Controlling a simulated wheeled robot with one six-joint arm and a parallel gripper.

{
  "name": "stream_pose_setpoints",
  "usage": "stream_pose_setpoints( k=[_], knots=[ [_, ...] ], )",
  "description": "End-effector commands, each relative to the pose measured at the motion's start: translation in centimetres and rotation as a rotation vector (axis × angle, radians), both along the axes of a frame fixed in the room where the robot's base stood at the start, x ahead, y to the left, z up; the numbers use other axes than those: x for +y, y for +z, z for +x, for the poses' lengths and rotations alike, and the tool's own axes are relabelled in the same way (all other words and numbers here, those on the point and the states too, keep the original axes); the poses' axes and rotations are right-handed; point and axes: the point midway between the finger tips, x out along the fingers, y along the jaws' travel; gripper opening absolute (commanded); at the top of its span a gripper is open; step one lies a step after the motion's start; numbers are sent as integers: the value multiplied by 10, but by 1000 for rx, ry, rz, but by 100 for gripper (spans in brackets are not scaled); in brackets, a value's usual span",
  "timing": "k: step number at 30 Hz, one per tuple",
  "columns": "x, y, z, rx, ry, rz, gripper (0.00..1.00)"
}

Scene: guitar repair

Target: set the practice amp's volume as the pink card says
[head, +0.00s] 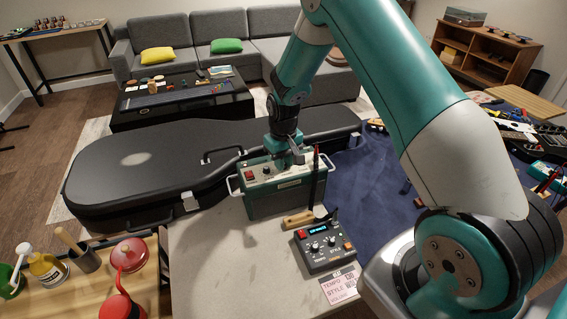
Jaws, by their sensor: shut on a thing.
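The teal box with side handles, which looks like the practice amp (284,200), stands on the grey bench top. Its top panel has a red switch and small knobs at the left. My gripper (290,160) points down at the right part of that panel. It is shut on what looks like a knob there; the fingers hide it, so its setting cannot be read. A pink card (338,288) lies at the bench's front, against a dark control box. "TEMPO" and "STYLE" seem printed on it; the other marks are too small to read surely.
A guitar case (150,165) lies behind. A red can (122,306) stands at lower left.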

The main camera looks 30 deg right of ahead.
Motion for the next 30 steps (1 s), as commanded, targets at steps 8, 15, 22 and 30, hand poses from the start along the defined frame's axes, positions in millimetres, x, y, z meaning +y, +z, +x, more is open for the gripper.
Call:
stream_pose_setpoints(
  k=[8, 15, 22, 30],
  knots=[
    [-1, 1, 2, -7, -264, -1, 0],
    [-1, 1, 2, -8, -492, -2, 0],
    [-1, 1, 3, -9, -711, -1, 0],
    [-2, 2, 3, -10, -968, 0, 0]
  ],
)
